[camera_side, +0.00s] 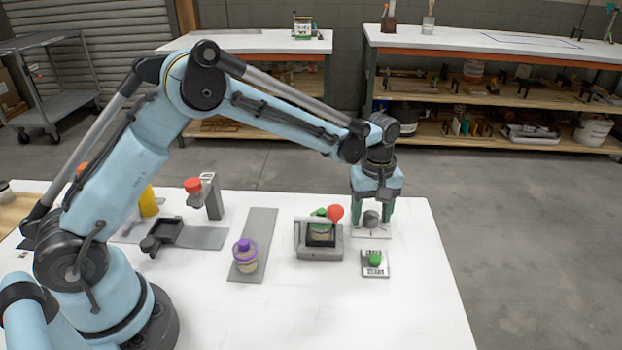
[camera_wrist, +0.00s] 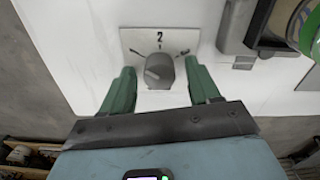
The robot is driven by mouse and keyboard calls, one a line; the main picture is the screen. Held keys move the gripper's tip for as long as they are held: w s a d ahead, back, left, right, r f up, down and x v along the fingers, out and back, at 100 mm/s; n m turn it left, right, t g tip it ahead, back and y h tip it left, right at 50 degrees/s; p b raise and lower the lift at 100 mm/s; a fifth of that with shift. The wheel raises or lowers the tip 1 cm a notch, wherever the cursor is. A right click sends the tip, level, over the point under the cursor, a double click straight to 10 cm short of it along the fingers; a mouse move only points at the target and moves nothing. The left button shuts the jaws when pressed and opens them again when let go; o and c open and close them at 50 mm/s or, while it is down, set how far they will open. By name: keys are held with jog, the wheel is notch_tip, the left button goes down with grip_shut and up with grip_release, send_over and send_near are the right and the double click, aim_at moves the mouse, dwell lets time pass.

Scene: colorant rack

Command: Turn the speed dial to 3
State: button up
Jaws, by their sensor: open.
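The speed dial is a grey round knob (camera_wrist: 160,71) on a white plate (camera_wrist: 132,40) marked with a "2" and tick marks, seen in the wrist view. Its pointer position is hard to read. In the side view the knob (camera_side: 371,218) stands at the right part of the table, under my gripper. My gripper (camera_wrist: 158,80) is open. Its two green fingers are on either side of the knob, with gaps visible between them and the knob in the wrist view. The side view shows my gripper (camera_side: 371,212) pointing down over the dial plate.
A grey fixture (camera_side: 320,252) holding a green-lidded container, with a red ball (camera_side: 336,212), stands just left of the dial. A green button (camera_side: 375,259) on a small plate sits in front. A purple-lidded jar (camera_side: 245,256) stands on a grey strip (camera_side: 264,225) further left.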

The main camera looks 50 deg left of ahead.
jog(key=c, duration=1)
jog(key=shift+c, duration=0.2)
jog(key=shift+m, duration=0.3)
jog(key=m, duration=1.1)
jog(key=shift+m, duration=0.4)
jog(key=m, duration=0.6)
jog(key=shift+d, duration=0.1)
jog(key=m, duration=0.5)
jog(key=shift+m, duration=0.4)
